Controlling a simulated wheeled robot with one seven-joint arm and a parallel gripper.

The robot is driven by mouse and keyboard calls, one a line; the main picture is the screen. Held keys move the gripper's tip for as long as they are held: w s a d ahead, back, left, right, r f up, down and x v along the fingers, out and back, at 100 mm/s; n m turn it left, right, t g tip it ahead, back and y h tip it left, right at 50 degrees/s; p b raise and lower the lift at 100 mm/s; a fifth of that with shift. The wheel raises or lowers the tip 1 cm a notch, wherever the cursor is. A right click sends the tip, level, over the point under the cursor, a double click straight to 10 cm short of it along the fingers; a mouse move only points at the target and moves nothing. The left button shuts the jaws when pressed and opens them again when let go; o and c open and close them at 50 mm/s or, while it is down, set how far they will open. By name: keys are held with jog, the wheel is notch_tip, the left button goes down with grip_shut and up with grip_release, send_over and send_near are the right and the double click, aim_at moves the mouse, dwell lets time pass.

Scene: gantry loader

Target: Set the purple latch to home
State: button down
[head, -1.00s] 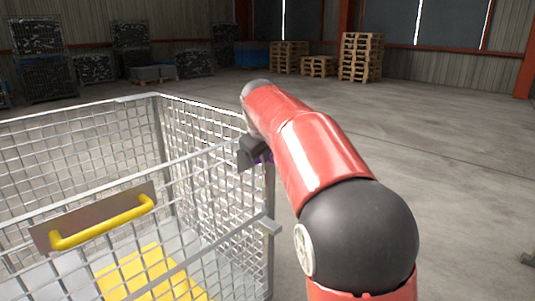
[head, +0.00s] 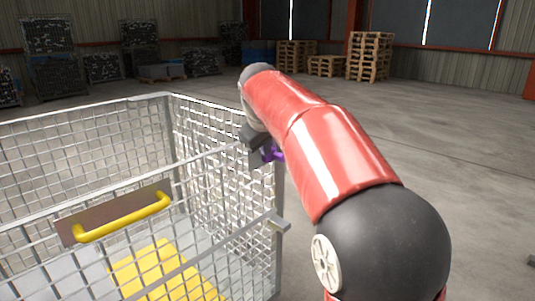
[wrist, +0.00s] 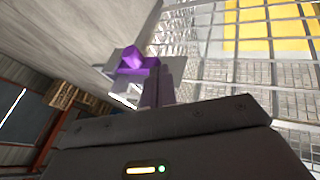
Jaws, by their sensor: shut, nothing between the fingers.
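The purple latch (head: 273,154) is at the right corner post of the wire cage (head: 228,125), partly hidden by my gripper and arm in the head view. In the wrist view the purple latch (wrist: 138,62) sits on a grey bracket just beyond the dark body of my gripper. My gripper (head: 258,155) is shut and empty, right beside the latch at the cage's top corner. I cannot tell whether the fingers touch the latch.
The cage's front carries a yellow handle (head: 123,217) on a brown plate. A yellow panel (head: 165,270) lies on the cage floor. Wooden pallets (head: 369,55) and dark mesh crates (head: 50,62) stand far back. The concrete floor right of the cage is clear.

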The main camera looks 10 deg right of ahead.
jog(key=v, duration=0.6)
jog(key=shift+a, duration=0.1)
jog(key=s+d+f+m, duration=0.1)
jog(key=s+f+m, duration=0.1)
jog(key=s+f, duration=0.5)
jog(key=s+d+f+m+y, duration=0.1)
jog(key=s+f+m, duration=0.1)
jog(key=s+f, duration=0.5)
jog(key=s+d+f+m+g, duration=0.1)
jog(key=s+f, duration=0.6)
jog(key=s, duration=0.9)
jog(key=shift+s+d+m+y, duration=0.25)
jog(key=shift+d+m+y, duration=0.15)
jog(key=shift+d+m, duration=0.15)
jog(key=shift+d, duration=0.2)
